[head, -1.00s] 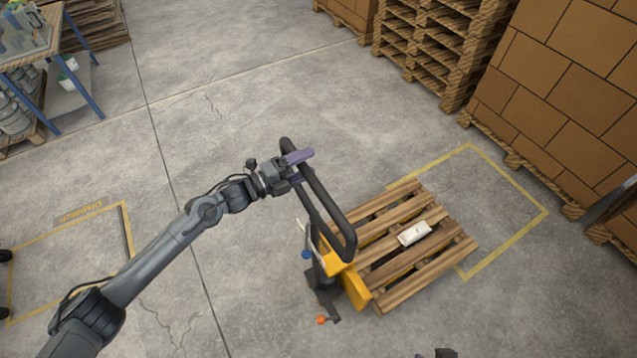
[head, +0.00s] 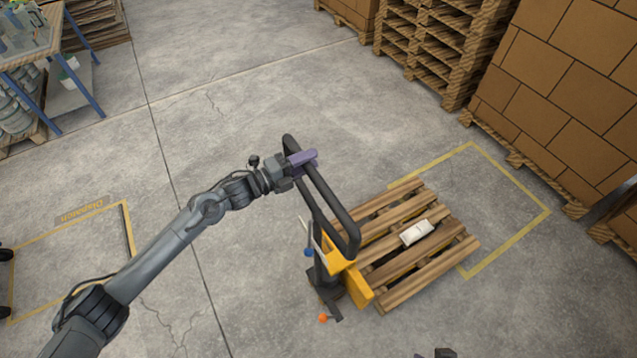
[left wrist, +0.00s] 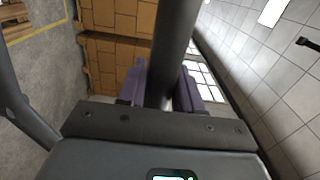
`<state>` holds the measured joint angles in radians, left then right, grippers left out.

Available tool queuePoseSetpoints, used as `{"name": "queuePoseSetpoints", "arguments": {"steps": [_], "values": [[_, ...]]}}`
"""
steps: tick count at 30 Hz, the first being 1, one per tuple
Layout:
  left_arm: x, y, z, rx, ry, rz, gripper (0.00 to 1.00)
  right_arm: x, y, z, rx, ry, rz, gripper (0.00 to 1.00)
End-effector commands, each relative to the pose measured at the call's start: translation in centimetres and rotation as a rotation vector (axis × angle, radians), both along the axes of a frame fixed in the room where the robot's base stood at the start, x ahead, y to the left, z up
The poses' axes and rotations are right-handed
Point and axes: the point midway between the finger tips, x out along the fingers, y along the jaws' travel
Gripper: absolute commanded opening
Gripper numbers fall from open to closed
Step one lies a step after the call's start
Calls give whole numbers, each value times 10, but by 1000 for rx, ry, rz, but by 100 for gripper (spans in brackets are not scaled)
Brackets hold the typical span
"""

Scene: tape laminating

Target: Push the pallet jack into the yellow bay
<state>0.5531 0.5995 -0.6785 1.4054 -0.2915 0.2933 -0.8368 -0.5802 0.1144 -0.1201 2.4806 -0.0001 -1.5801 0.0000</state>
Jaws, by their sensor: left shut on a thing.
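The yellow pallet jack (head: 352,285) stands at centre right in the head view, with its dark loop handle (head: 335,205) raised toward the left. A wooden pallet (head: 445,250) sits over its forks, with a small white box (head: 417,232) on top. The yellow bay outline (head: 518,240) is on the floor to the right, and the pallet's right part lies inside it. My left gripper (head: 302,160) is shut on the handle. In the left wrist view the handle bar (left wrist: 172,60) runs between the purple fingers. The right gripper cannot be made out.
Stacked cardboard boxes (head: 570,80) stand on pallets beyond the bay. A stack of empty pallets (head: 440,45) is at the back. A second yellow outline marked Dispatch (head: 85,212) is at left. A blue-legged table (head: 30,40) stands at upper left. The middle floor is clear.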

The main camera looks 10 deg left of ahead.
Motion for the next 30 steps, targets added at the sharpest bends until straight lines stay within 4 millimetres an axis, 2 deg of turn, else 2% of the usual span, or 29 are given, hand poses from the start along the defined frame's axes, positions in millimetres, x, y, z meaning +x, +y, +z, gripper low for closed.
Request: {"name": "queuePoseSetpoints", "arguments": {"steps": [1,18,24,30], "values": [[4,-5,-5,0,3,1,8,0,0,-7,0,0,0,43],[41,-49,-6,0,3,-1,8,0,-3,-47,-12,0,7,43],[50,-59,-4,1,3,-2,8,0,-2,-56,-9,1,5,43],[52,-62,-3,2,6,-2,8,0,-1,-57,-5,0,4,43]]}}
